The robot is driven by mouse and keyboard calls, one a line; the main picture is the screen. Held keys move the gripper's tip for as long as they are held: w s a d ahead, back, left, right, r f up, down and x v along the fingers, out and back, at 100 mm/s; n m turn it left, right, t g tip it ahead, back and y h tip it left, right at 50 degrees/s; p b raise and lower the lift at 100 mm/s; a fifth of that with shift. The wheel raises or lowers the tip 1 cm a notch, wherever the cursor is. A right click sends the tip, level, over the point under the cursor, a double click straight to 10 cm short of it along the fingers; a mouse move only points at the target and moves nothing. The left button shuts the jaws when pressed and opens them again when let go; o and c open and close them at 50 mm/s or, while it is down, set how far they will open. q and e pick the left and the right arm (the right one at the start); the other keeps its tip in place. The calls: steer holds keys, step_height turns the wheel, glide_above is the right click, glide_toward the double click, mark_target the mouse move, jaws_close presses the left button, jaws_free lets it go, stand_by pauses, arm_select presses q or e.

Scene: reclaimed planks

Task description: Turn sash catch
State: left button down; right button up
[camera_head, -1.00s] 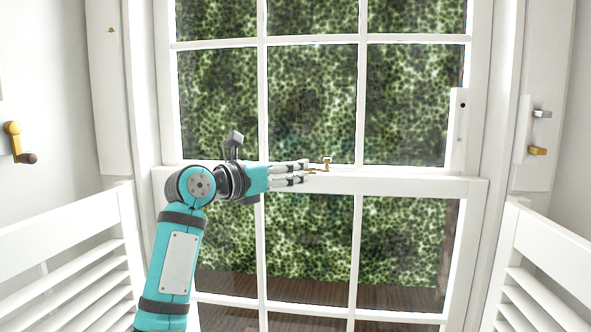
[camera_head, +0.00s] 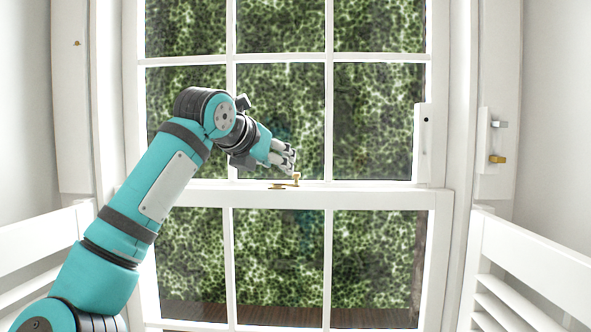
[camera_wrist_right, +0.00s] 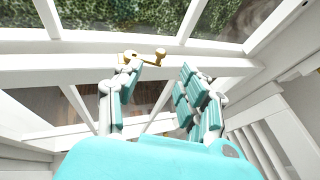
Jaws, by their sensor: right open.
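The brass sash catch (camera_head: 281,186) sits on the white meeting rail (camera_head: 370,196) of the window. Its small knob (camera_head: 296,177) is at the right end of its lever. My right gripper (camera_head: 287,165) is just above the catch in the head view, fingers slanting down and right. In the right wrist view the gripper (camera_wrist_right: 158,75) is open and empty, with fingers wide apart. There the catch (camera_wrist_right: 161,53) lies beyond the fingertips; the left finger's tip overlaps its base end. I cannot tell whether they touch. My left gripper is not in view.
White louvred shutters stand at the left (camera_head: 45,240) and right (camera_head: 530,265). A fitting with a grey lever (camera_head: 500,124) and a brass lever (camera_head: 497,159) is on the right frame. Window glazing bars run close behind the gripper. The rail right of the catch is clear.

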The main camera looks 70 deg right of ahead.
mark_target(296, 174)
steer(key=p+x, duration=0.3)
steer(key=x, duration=0.6)
steer(key=shift+s+d, duration=0.1)
steer(key=shift+d, duration=0.2)
steer(key=shift+d+f+p, duration=0.2)
steer(key=shift+d+p, duration=0.15)
steer(key=shift+d, duration=0.1)
steer(key=shift+s, duration=0.1)
jaws_close()
